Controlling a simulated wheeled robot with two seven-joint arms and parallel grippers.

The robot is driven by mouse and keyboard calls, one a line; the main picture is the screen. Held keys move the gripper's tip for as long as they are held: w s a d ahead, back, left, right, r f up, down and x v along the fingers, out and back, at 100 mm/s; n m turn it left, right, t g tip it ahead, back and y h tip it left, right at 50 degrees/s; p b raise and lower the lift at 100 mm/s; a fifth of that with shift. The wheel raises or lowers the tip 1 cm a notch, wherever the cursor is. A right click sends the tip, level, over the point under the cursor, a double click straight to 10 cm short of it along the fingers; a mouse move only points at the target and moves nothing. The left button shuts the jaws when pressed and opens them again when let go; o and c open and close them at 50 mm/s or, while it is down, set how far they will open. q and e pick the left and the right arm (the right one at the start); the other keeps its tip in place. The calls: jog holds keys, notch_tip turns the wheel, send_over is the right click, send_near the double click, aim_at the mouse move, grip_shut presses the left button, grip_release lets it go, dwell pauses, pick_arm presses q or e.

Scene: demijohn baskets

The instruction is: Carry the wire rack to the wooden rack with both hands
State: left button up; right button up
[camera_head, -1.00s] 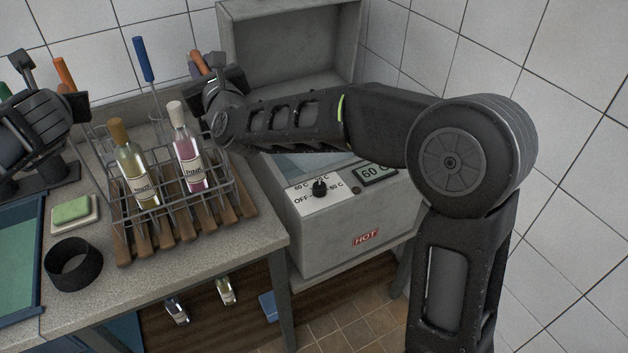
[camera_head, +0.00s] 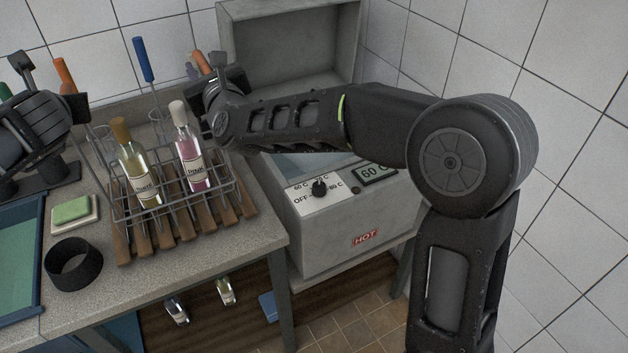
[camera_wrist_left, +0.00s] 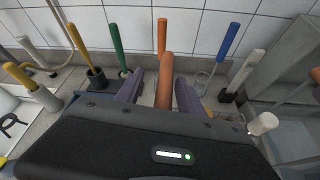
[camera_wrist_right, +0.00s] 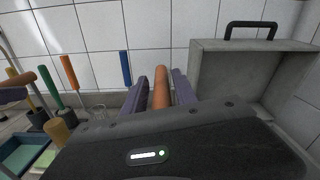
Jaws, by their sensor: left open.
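The wire rack (camera_head: 178,219) holds two bottles and is over the slatted wooden rack (camera_head: 140,243). It looks set down on the slats, but I cannot tell if it touches. The yellowish bottle (camera_head: 141,172) and the pink bottle (camera_head: 187,152) lean a little. My left gripper is open, its fingers (camera_wrist_left: 158,88) on both sides of a brown-orange handle (camera_wrist_left: 166,70), with a gap. My right gripper (camera_head: 204,70) is at the rack's far right side. Its fingers (camera_wrist_right: 160,90) flank another such handle (camera_wrist_right: 160,85) closely; contact is unclear.
The grey hot bath (camera_head: 330,235) with its raised lid stands right of the table. A black ring (camera_head: 73,264), a green sponge (camera_head: 72,209) on a dish and a blue-edged tray (camera_head: 20,260) are at the left. A blue-handled tool (camera_head: 143,60) stands behind.

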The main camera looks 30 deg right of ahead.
jog(key=shift+o, duration=1)
jog(key=shift+a, duration=0.1)
pick_arm(q)
jog(key=shift+d+r, duration=0.1)
jog(key=shift+s, duration=0.1)
jog(key=shift+v, duration=3.4)
pick_arm(e)
jog(key=shift+r, duration=0.15)
pick_arm(q)
jog(key=shift+r, duration=0.1)
pick_arm(e)
jog(key=shift+r+p, duration=0.35)
jog(key=shift+p, duration=0.2)
jog(key=shift+r, duration=0.2)
pick_arm(q)
jog(key=s+a, duration=0.1)
jog(key=a, duration=0.1)
jog(key=s+a+r, duration=0.1)
jog(key=s, duration=0.1)
jog(key=shift+a, duration=0.4)
